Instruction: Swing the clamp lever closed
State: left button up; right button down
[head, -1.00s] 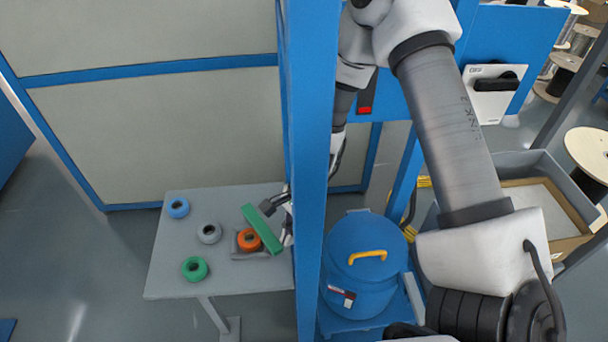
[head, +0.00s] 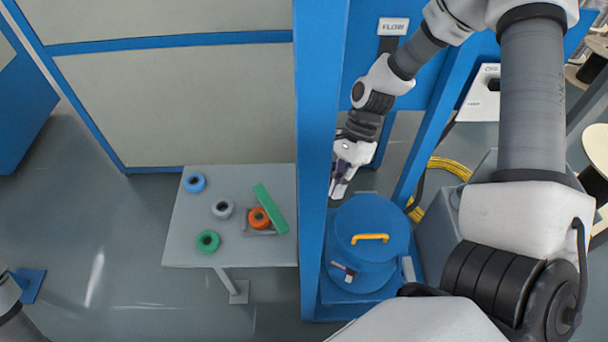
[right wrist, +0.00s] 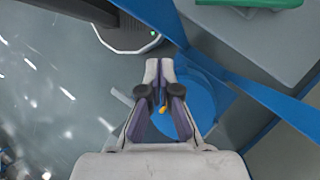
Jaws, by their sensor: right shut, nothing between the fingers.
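No part shows clearly enough for me to name it the clamp lever for certain. A green bar (head: 270,208) lies slanted beside an orange ring (head: 259,218) on a small grey plate at the table's right edge. The green bar's edge also shows at the top of the right wrist view (right wrist: 262,3). A blue drum (head: 366,258) has a yellow handle (head: 370,238) on its lid. My right gripper (head: 338,190) is shut and empty, behind the blue post and above the drum's far side. In the right wrist view its fingertips (right wrist: 159,68) are together. My left gripper is out of view.
A tall blue post (head: 318,150) stands between the grey table (head: 200,245) and the drum. Blue, grey and green rings lie on the table. A yellow cable coil (head: 445,166) and a grey bin stand right of the drum.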

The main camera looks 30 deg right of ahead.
aim_at(270, 208)
jog(key=w+d+f+t+y+b, duration=0.3)
jog(key=f+b, duration=0.2)
jog(key=b, duration=0.6)
pick_arm(q)
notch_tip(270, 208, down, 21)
jog(key=b, duration=0.7)
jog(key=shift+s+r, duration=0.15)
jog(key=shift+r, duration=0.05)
pick_arm(e)
jog(key=a+f, duration=0.5)
jog(key=a, duration=0.6)
jog(key=shift+w+a+f, duration=0.15)
jog(key=shift+w+f, duration=0.2)
jog(key=shift+f, duration=0.05)
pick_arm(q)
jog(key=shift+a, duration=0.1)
